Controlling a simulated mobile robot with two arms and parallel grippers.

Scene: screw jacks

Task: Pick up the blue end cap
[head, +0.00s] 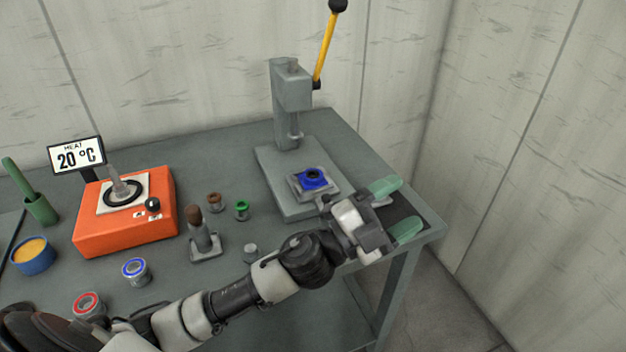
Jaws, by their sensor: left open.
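A blue piece with a dark round centre (313,179) sits on the grey block on the base of the press; it looks like the blue end cap. My left arm reaches in from the lower left across the front of the table. My left gripper (397,208) is open, its green fingers pointing right over a dark mat (409,212) at the table's right corner. It is to the right of the blue piece and apart from it. I see nothing held between the fingers. My right gripper is not in view.
The grey press (289,90) with its yellow lever (326,48) stands at the back. An orange heater (125,222) is at left. Small brown (214,202) and green (242,210) parts, a blue-ringed cylinder (136,272) and a red-ringed cylinder (89,306) stand nearby.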

